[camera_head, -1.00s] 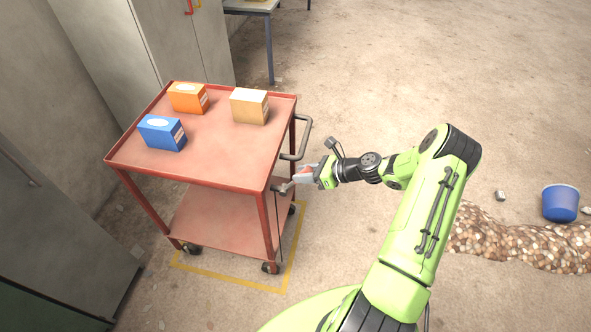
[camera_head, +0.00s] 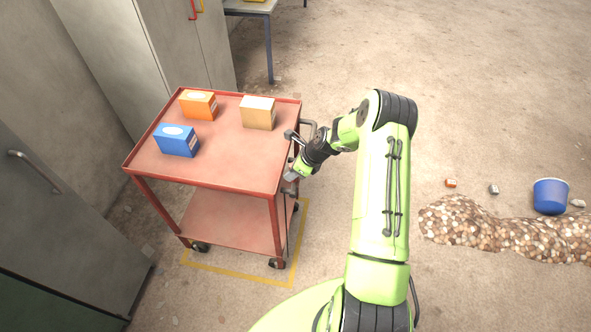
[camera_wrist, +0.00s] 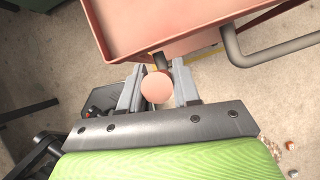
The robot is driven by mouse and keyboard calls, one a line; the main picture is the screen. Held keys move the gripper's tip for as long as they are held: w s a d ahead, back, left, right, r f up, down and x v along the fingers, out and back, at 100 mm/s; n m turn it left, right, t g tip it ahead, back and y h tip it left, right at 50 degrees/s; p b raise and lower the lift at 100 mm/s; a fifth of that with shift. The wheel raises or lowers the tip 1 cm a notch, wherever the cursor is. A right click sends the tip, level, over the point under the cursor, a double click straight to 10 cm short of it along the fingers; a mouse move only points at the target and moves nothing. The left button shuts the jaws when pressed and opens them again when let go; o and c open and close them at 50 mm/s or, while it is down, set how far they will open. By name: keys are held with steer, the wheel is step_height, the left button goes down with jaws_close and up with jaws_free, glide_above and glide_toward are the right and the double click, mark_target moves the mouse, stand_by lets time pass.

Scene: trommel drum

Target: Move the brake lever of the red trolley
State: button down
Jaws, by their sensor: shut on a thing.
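The red trolley (camera_head: 215,165) stands at left centre in the head view, with a flat top tray and a lower shelf. My gripper (camera_head: 289,181) is at its right side, just below the tray rim and beside the near corner post. In the wrist view, my gripper (camera_wrist: 157,88) has its two fingers on either side of the round pinkish knob of the brake lever (camera_wrist: 156,87), and it is shut on it. A short dark shaft runs from the knob toward the trolley's edge. In the head view my gripper and wrist hide most of the lever.
The trolley's grey push handle (camera_wrist: 265,55) is close to the right of my fingers. Several boxes, including a blue box (camera_head: 177,141), rest on the tray. A yellow floor outline (camera_head: 235,277) surrounds the wheels. A gravel pile (camera_head: 500,232) and blue bucket (camera_head: 550,196) are at right.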

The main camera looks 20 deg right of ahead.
stand_by(0.3)
steer(key=c, duration=0.9)
jaws_free()
steer(key=v, duration=1.5)
steer(key=shift+s+d+r, duration=0.15)
steer(key=shift+r, duration=0.2)
